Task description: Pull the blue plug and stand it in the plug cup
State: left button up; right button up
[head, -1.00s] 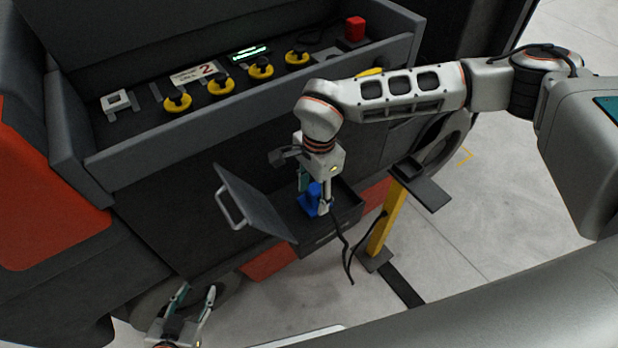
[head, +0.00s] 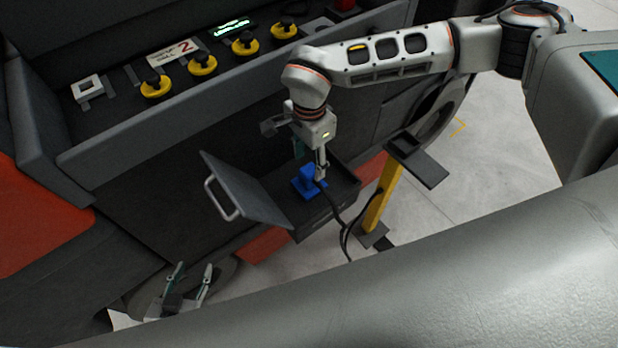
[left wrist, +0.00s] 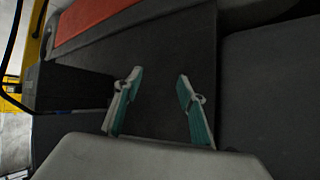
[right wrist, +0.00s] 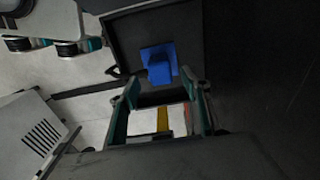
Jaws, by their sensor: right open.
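The blue plug (head: 307,184) sits in a dark open box on the machine's side, with a black cable running near it. In the right wrist view it is a blue block (right wrist: 160,66) on a square blue base. I cannot tell the plug from its socket. My right gripper (head: 309,168) is open just above the blue plug; in the right wrist view its fingertips (right wrist: 160,88) are apart with nothing between them. My left gripper (head: 194,268) is open and empty, low at the left. I cannot make out the plug cup for certain.
The box's grey lid (head: 246,190) with a handle stands open to the left. A yellow post (head: 382,200) with a dark bracket (head: 418,163) stands to the right, with cable beside it. The console with yellow knobs (head: 203,66) is above. Pale floor lies open at right.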

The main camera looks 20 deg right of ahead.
aim_at(310, 170)
jog(key=f+b, duration=0.1)
jog(key=f, duration=0.2)
jog(key=f+b, duration=0.2)
jog(key=f, duration=0.1)
jog(key=shift+s+f, duration=0.2)
jog(key=shift+f, duration=0.5)
jog(key=shift+o, duration=1.1)
jog(key=shift+d+f, duration=0.1)
jog(key=shift+w, duration=0.15)
jog(key=shift+c, duration=1.1)
jog(key=shift+w, duration=0.2)
pick_arm(q)
jog(key=f, duration=0.4)
jog(key=shift+s+a, duration=0.15)
jog(key=shift+s, duration=0.15)
pick_arm(e)
jog(key=shift+r, duration=0.2)
pick_arm(q)
jog(key=shift+r, duration=0.1)
pick_arm(e)
jog(key=shift+w+a, duration=0.25)
jog(key=shift+w, duration=0.15)
pick_arm(q)
jog(key=shift+f, duration=0.2)
pick_arm(e)
jog(key=shift+w, duration=0.1)
